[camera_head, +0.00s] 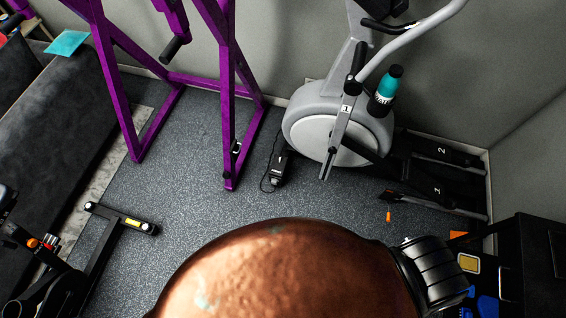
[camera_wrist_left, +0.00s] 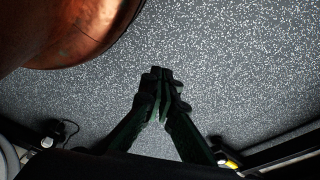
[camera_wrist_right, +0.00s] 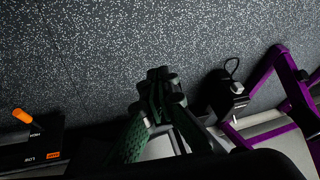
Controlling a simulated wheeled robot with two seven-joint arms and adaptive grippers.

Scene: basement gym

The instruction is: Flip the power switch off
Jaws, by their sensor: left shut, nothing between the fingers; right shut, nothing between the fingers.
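A small black-and-grey box with a black cord (camera_head: 278,168) lies on the floor between the purple frame and the elliptical trainer in the head view. It may be the power switch unit; its switch position is too small to read. The box also shows at the right of the right wrist view (camera_wrist_right: 229,92), apart from the gripper. My left gripper (camera_wrist_left: 161,82) is shut and empty above bare floor in the left wrist view. My right gripper (camera_wrist_right: 160,84) is shut and empty in the right wrist view. Neither gripper shows in the head view.
A purple frame (camera_head: 229,100) stands left of the box. A grey elliptical trainer (camera_head: 318,120) with a teal-and-black bottle (camera_head: 385,90) stands right of it. Speckled floor (camera_head: 185,190) is clear in front of the purple frame.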

